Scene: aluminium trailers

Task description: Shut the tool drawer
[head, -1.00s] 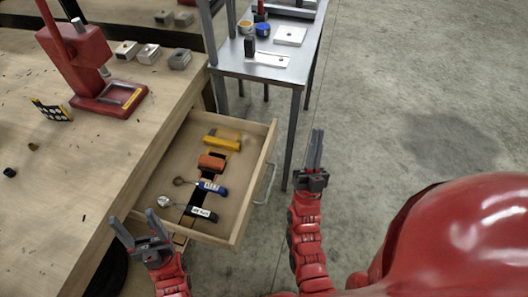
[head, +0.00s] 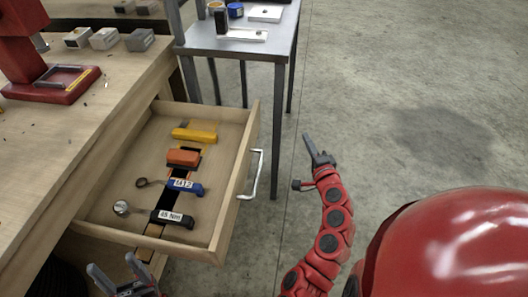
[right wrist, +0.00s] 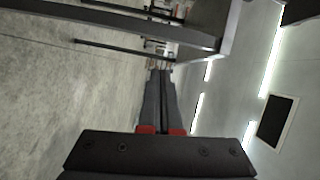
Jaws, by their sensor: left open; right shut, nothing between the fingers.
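The wooden tool drawer (head: 222,236) stands pulled out from the workbench, with a metal handle (head: 257,176) on its front. Inside lie a yellow tool (head: 194,135), an orange tool (head: 184,157), a blue-handled tool marked M12 (head: 186,185) and a black-handled tool marked 85 Nm (head: 172,217). My right gripper (head: 308,141) is shut and empty, to the right of the handle and apart from it. Its shut fingers show in the right wrist view (right wrist: 160,100). My left gripper (head: 112,275) is open at the bottom left, below the drawer's near side, partly cut off by the picture edge.
The workbench (head: 95,125) holds a red press (head: 50,85) and several grey blocks (head: 104,39). A metal side table (head: 235,47) stands behind the drawer, its leg close to the drawer's far corner. The concrete floor (head: 400,100) to the right is clear.

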